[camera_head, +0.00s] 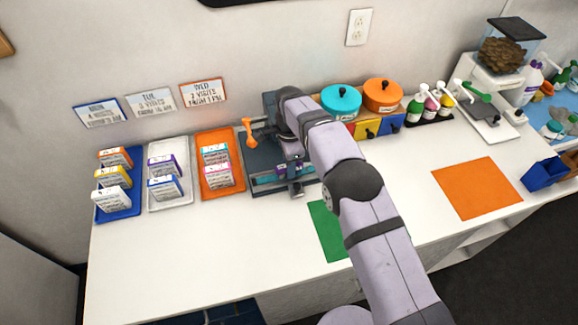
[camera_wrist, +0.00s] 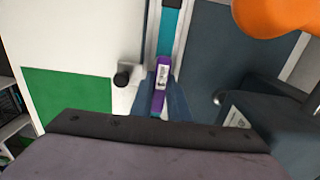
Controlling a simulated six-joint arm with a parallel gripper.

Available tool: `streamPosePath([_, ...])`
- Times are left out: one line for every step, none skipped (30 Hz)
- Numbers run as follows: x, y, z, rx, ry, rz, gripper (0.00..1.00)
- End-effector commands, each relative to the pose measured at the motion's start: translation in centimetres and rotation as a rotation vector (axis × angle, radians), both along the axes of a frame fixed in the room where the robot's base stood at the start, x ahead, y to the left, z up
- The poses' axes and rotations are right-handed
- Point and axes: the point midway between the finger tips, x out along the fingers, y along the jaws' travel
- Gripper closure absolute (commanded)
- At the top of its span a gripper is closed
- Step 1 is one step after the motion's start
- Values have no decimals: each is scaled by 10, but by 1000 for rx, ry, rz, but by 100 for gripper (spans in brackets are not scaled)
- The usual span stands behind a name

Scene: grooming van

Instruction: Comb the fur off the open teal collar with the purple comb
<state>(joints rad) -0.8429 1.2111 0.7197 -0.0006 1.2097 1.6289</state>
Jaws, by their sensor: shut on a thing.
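The purple comb (camera_wrist: 161,88) is between the fingers of my gripper (camera_wrist: 164,100), which is shut on it; a pale label shows on it. The teal collar (camera_wrist: 169,30) runs as a straight strip along a grey channel, just beyond the comb. In the head view, the collar (camera_head: 264,180) lies along the front of a dark grey fixture (camera_head: 262,153), with my gripper (camera_head: 296,178) over its right part. My gripper hides the collar's near section. I cannot tell whether the comb touches the collar, and no fur can be made out.
An orange handle (camera_head: 249,132) stands at the fixture's back left. Left are blue (camera_head: 119,212), white (camera_head: 172,203) and orange (camera_head: 219,192) trays with small boxes. A green mat (camera_head: 328,230) lies in front, and an orange mat (camera_head: 476,188) lies right.

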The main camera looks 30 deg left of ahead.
Motion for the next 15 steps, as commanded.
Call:
streamPosePath([-2, 2, -1, -1, 1, 1, 100])
streamPosePath([-3, 3, -1, -1, 1, 1, 100])
streamPosePath([-5, 4, -1, -1, 2, 1, 100])
streamPosePath([-6, 5, -1, -1, 2, 1, 100])
streamPosePath([-7, 6, -1, -1, 2, 1, 100])
streamPosePath([-8, 7, -2, -1, 2, 2, 100])
streamPosePath([-8, 7, -2, -1, 2, 1, 100])
streamPosePath([-8, 7, -2, -1, 3, 1, 100])
streamPosePath([-9, 7, -2, -1, 3, 1, 100])
streamPosePath([-9, 7, -2, -1, 3, 1, 100])
streamPosePath([-9, 8, -2, -1, 3, 1, 100])
streamPosePath([-9, 8, -2, -1, 3, 1, 100])
streamPosePath([-9, 8, -2, -1, 3, 1, 100])
streamPosePath([-10, 9, -2, -1, 3, 1, 100])
streamPosePath([-11, 9, -2, -1, 3, 2, 100])
